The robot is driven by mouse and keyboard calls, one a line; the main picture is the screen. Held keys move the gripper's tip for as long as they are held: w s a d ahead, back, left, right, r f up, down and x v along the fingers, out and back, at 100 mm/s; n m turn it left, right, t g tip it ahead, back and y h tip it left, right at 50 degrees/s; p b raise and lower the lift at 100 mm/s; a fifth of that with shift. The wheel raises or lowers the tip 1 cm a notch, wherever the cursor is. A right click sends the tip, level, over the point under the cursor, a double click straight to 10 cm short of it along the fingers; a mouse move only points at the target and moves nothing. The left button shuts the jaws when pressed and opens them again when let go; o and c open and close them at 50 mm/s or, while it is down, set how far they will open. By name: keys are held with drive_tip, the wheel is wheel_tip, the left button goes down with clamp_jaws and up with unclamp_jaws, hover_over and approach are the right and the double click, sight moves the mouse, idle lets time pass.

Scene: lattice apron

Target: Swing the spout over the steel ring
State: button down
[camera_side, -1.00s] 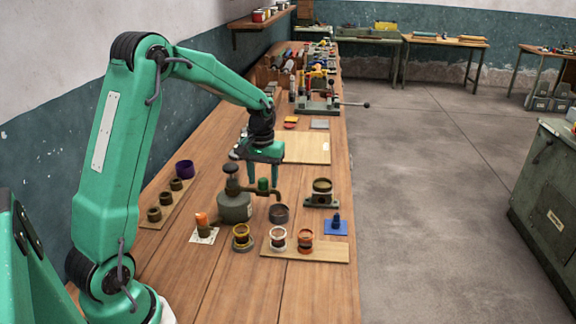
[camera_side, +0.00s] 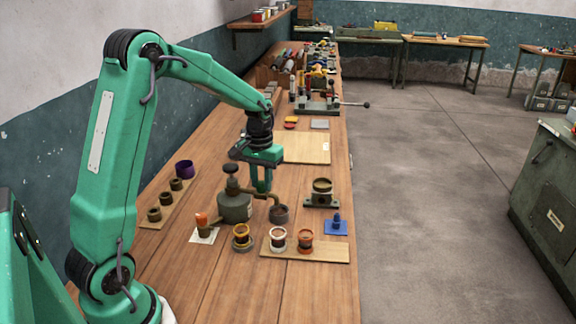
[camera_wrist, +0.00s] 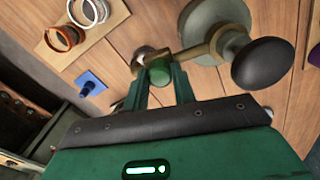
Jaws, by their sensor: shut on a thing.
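The grey pot (camera_side: 234,207) stands on the bench with a dark round knob on top. Its brass spout (camera_side: 262,194) reaches right, ending just above or at a dark cup (camera_side: 280,214); I cannot tell whether they touch. My gripper (camera_side: 264,188) is down at the spout. In the wrist view, my gripper (camera_wrist: 162,84) is shut on a green knob (camera_wrist: 159,72) on the spout (camera_wrist: 192,53). A pale ring (camera_side: 277,238), which looks like the steel one, sits on the front board beside an orange ring (camera_side: 305,239). The spout is not over it.
A brass-topped stand (camera_side: 322,192) and a blue pad (camera_side: 337,230) with a small blue piece are right of the spout. An orange-topped piece (camera_side: 202,220) and a board of dark rings (camera_side: 155,223) are left.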

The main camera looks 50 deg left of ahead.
sight(245, 190)
drive_tip(key=s+d+m, duration=0.1)
drive_tip(key=s+m, duration=0.7)
drive_tip(key=m, duration=0.3)
drive_tip(key=shift+s+m, duration=0.35)
drive_tip(key=shift+m, duration=0.05)
drive_tip(key=c, duration=1.1)
unclamp_jaws()
drive_tip(key=shift+c, duration=0.2)
drive_tip(key=shift+r, duration=0.2)
wheel_tip(245, 190, up, 8)
drive_tip(key=shift+f, duration=0.25)
drive_tip(key=shift+d, duration=0.1)
